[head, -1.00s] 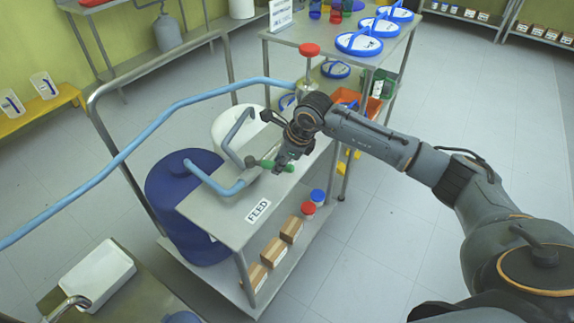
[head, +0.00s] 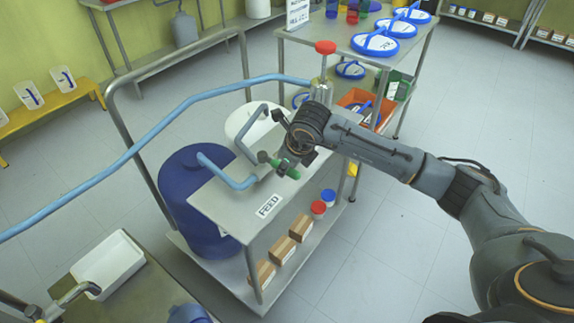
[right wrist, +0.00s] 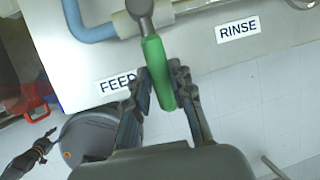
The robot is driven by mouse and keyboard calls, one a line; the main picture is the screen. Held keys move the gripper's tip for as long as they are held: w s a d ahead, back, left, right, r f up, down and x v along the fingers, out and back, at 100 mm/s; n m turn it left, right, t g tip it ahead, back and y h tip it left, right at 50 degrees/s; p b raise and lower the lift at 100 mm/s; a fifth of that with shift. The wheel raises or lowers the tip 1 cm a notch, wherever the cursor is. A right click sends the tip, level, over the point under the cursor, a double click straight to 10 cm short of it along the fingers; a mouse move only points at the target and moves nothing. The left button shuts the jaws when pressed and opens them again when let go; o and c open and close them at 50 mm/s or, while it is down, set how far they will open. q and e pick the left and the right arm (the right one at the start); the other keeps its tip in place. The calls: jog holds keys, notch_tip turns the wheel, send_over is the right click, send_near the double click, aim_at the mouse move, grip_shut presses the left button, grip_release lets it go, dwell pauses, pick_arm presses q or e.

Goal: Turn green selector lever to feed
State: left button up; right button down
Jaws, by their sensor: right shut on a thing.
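The green selector lever (right wrist: 158,75) sits on a metal valve body on the steel cart top and also shows in the head view (head: 289,171). In the right wrist view it points away from the valve, between the FEED label (right wrist: 117,83) on the left and the RINSE label (right wrist: 238,29) on the right. My right gripper (right wrist: 162,88) is shut on the lever, with one finger on each side. In the head view my right gripper (head: 291,160) partly covers the valve. My left gripper is out of view.
Blue pipes (head: 235,182) run from the valve to a blue drum (head: 190,180) beside the cart. A red-topped post (head: 325,48) stands near my right wrist. Boxes (head: 282,250) and jars (head: 318,209) sit on the lower shelf. Floor at the right is clear.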

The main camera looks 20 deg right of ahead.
jog(key=c, duration=1.1)
grip_release()
jog(key=shift+c, duration=0.2)
jog(key=v, duration=1.2)
